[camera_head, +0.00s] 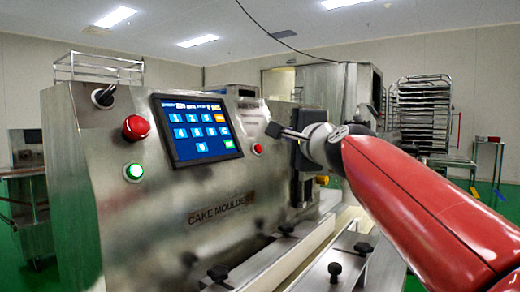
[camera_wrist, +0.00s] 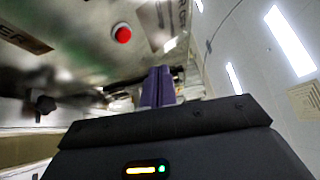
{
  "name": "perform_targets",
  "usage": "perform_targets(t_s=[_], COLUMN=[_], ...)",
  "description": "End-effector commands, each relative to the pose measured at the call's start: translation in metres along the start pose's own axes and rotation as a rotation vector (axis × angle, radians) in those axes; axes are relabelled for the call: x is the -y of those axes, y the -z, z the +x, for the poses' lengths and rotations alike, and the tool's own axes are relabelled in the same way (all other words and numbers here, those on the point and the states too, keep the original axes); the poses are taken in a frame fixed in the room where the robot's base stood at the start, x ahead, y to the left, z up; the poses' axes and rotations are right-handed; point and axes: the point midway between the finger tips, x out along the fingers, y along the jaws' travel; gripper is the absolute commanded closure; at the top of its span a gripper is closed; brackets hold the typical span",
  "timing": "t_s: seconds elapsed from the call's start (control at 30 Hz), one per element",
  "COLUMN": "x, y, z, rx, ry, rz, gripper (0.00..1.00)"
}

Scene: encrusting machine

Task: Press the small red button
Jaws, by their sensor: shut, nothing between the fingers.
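The small red button (camera_head: 258,148) sits on the metal front of the machine, just right of the blue touchscreen. In the wrist view a round red button (camera_wrist: 122,33), which looks like the same one, shows above and left of the fingertips. My gripper (camera_head: 273,130) is in front of the machine, with its dark fingertips a little above and right of the button in the head view. In the wrist view my gripper (camera_wrist: 158,72) has its two fingers shut together and empty. A gap shows between fingertips and button; its depth is hard to tell.
A larger red knob (camera_head: 136,128), a lit green button (camera_head: 134,171) and the touchscreen (camera_head: 197,128) are on the same panel, to the left. Black knobs (camera_head: 335,269) stand on the rails below. A rack of trays (camera_head: 423,113) stands at the back right.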

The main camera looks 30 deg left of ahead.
Motion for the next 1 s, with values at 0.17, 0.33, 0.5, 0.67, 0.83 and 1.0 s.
perform_targets(t_s=[0.17, 0.33, 0.5, 0.67, 0.83, 1.0], x=[-0.014, -0.021, -0.025, -0.025, -0.025, -0.025], y=[-0.014, -0.021, -0.025, -0.026, -0.026, -0.026], z=[0.018, 0.030, 0.034, 0.035, 0.035, 0.035], rx=[0.002, 0.001, 0.000, 0.000, 0.000, 0.000], ry=[-0.002, -0.002, 0.001, 0.001, 0.000, 0.000], rz=[-0.001, -0.001, -0.001, -0.001, -0.001, -0.001], gripper=[1.00, 1.00, 1.00, 1.00, 1.00, 1.00])
